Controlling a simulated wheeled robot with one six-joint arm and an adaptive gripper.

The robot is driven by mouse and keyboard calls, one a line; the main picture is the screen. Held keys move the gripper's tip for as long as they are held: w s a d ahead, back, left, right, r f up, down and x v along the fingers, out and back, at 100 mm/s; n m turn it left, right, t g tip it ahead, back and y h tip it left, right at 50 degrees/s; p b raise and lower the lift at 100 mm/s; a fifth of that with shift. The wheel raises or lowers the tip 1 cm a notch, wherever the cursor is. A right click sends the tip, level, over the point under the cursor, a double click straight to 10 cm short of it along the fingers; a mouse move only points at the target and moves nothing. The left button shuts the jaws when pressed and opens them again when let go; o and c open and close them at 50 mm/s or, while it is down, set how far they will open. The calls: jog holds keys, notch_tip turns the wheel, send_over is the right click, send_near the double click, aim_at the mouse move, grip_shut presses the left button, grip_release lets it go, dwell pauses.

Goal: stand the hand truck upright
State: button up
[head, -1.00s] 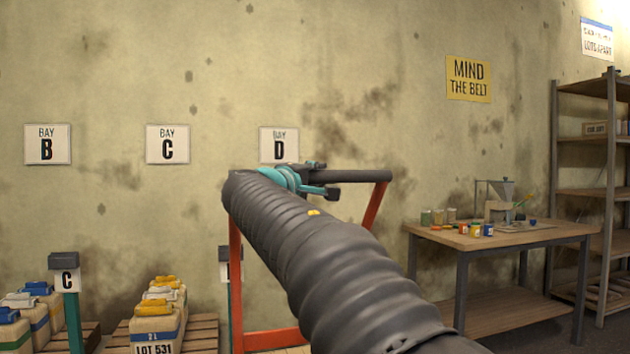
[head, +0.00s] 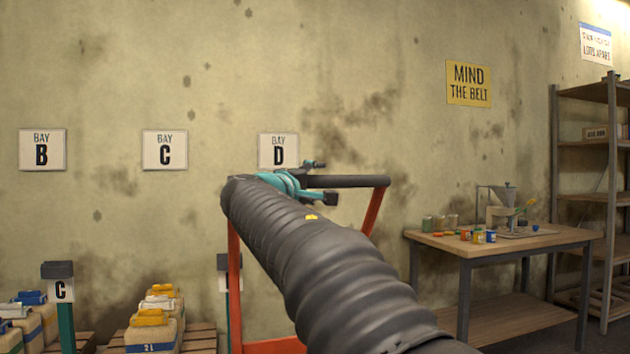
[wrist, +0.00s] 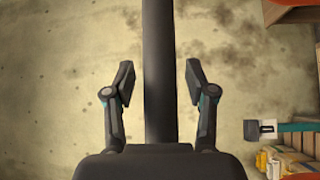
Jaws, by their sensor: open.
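The hand truck has an orange-red frame (head: 235,290) and a dark handle bar (head: 352,181) across its top, in the head view. My arm hides much of the frame, and its lower end is out of view. I cannot tell exactly how far it leans. My gripper (head: 322,181) is at the left part of the handle bar. In the wrist view the bar (wrist: 158,60) runs between the two spread fingers of my gripper (wrist: 159,77), with a gap on each side. The gripper is open and holds nothing.
A wooden workbench (head: 500,243) with jars and a small machine stands at the right, beside a shelf rack (head: 604,190). The wall is behind the truck.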

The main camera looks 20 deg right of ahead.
jog(key=shift+w+a+r, duration=0.1)
jog(key=shift+w+r, duration=0.05)
jog(key=shift+r, duration=0.15)
jog(key=shift+a+f, duration=0.25)
jog(key=shift+a, duration=0.2)
jog(key=v, duration=1.1)
jog(key=shift+s, duration=0.45)
jog(key=shift+d, duration=0.1)
jog(key=s+a+f+g+y, duration=0.15)
jog(key=f+y, duration=0.25)
jog(key=f, duration=0.8)
jog(key=s+a+f+g+y, duration=0.15)
jog(key=f+y, duration=0.25)
jog(key=f, duration=0.7)
jog(key=s+f+m+g+y, duration=0.2)
jog(key=s+f+m+y, duration=0.1)
jog(key=s+f, duration=0.6)
jog(key=s+f+m+g+y, duration=0.1)
jog(key=s+f+m+y, duration=0.2)
jog(key=s+f, duration=0.6)
jog(key=shift+s+d+f+m+g+y, duration=0.25)
jog(key=shift+s+d+m+g+y, duration=0.15)
jog(key=shift+s, duration=2.7)
